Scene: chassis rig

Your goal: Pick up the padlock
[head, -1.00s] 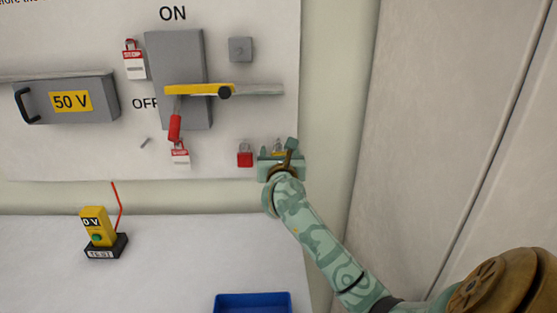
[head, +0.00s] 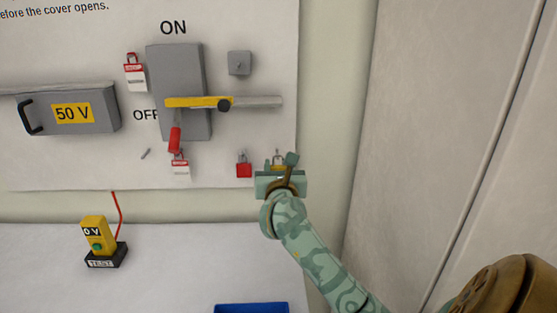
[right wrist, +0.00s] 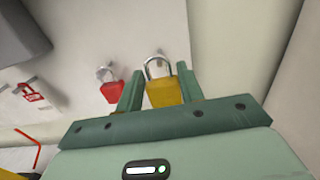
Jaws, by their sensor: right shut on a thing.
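A yellow padlock (head: 279,166) with a silver shackle is at the lower right of the white board. In the right wrist view the yellow padlock (right wrist: 163,93) is upright between my fingers, its shackle up by a small peg on the board. My right gripper (head: 279,163) is shut on its body; the right wrist view shows the gripper's two green fingers (right wrist: 159,88) on either side. A red padlock (head: 244,169) hangs just left of it, apart from the fingers; it also shows in the right wrist view (right wrist: 114,92). My left gripper is not in view.
A yellow tester (head: 97,236) and a blue tray (head: 252,308) are on the white worktop. A wall stands to the right.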

